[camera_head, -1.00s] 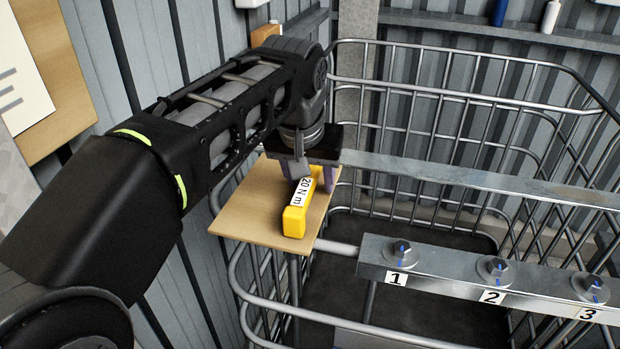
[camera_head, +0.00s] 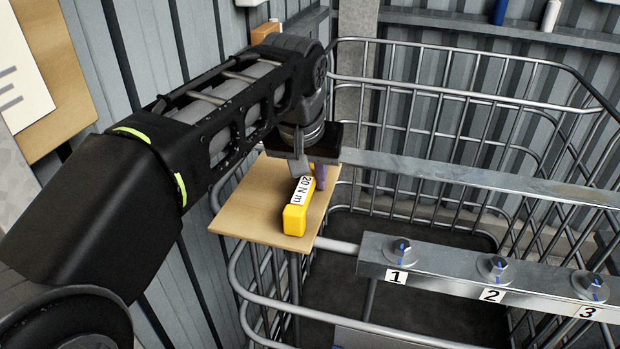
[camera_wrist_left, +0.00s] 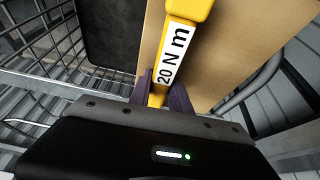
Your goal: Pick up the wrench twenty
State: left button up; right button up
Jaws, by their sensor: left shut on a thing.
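The wrench twenty is a yellow block-like tool (camera_head: 296,216) with a white "20 N m" label. It lies on a small wooden board (camera_head: 262,190) in the head view. My left gripper (camera_head: 308,172) comes down over the tool's far end, its fingers on either side. In the left wrist view the yellow tool (camera_wrist_left: 177,50) runs up from between the purple fingers (camera_wrist_left: 160,92), which are shut on it. The palm hides the tool's far end. I cannot see a gap between tool and board. My right gripper is not in view.
A wire cage (camera_head: 450,95) stands behind and right of the board. A metal rail (camera_head: 440,262) carries bolts above labels 1 (camera_head: 396,277), 2 (camera_head: 491,296) and 3 (camera_head: 587,313). Another bar (camera_head: 470,176) crosses behind it. A blue bottle (camera_head: 500,12) stands on the back shelf.

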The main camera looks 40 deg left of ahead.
pick_arm(q)
grip_shut()
jog(key=shift+r, duration=0.1)
jog(key=shift+r, duration=0.3)
notch_tip(320, 180, up, 4)
jog(key=shift+r, duration=0.1)
notch_tip(320, 180, up, 5)
jog(key=p, duration=0.2)
jog(key=shift+p, duration=0.3)
jog(key=shift+r, duration=0.1)
